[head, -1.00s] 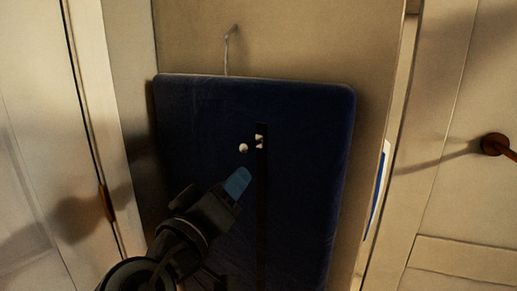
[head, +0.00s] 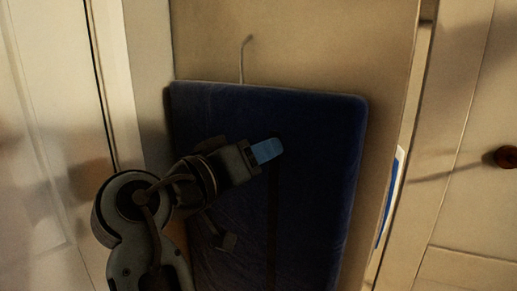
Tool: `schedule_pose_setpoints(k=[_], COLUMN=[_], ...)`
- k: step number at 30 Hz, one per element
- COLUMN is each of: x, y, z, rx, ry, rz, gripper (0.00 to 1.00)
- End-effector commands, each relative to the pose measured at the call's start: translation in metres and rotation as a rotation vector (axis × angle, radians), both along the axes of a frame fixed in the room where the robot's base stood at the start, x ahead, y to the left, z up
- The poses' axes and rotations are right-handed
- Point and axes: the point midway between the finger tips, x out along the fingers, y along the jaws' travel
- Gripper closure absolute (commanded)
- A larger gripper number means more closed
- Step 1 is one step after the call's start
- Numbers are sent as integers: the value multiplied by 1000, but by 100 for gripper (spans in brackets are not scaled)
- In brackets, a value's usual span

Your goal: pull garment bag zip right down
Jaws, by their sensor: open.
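The dark blue garment bag (head: 325,150) hangs from a thin hook (head: 243,58) against a beige panel. A dark vertical zip line (head: 272,225) runs down its middle. My gripper (head: 268,151) is in front of the upper middle of the bag, over the zip line, with a light blue fingertip showing. The gripper is open. The small pale zip pull is hidden behind the gripper, and I cannot tell whether the fingers touch it.
A pale door or panel (head: 50,130) stands at the left. Another door with a round brown knob (head: 506,157) is at the right. A white and blue item (head: 391,195) shows in the gap beside the beige panel.

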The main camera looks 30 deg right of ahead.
Motion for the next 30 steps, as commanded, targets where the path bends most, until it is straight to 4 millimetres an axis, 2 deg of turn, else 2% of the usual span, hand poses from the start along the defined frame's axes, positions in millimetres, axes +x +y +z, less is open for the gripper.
schedule_pose_setpoints(k=[4,11,24,30], x=[3,3,3,3], y=[-7,-7,-6,-6], z=[0,-1,-1,-1], rx=[0,0,-1,-1], ry=[0,0,1,1], rz=[0,0,3,3], gripper=[59,59,100,100])
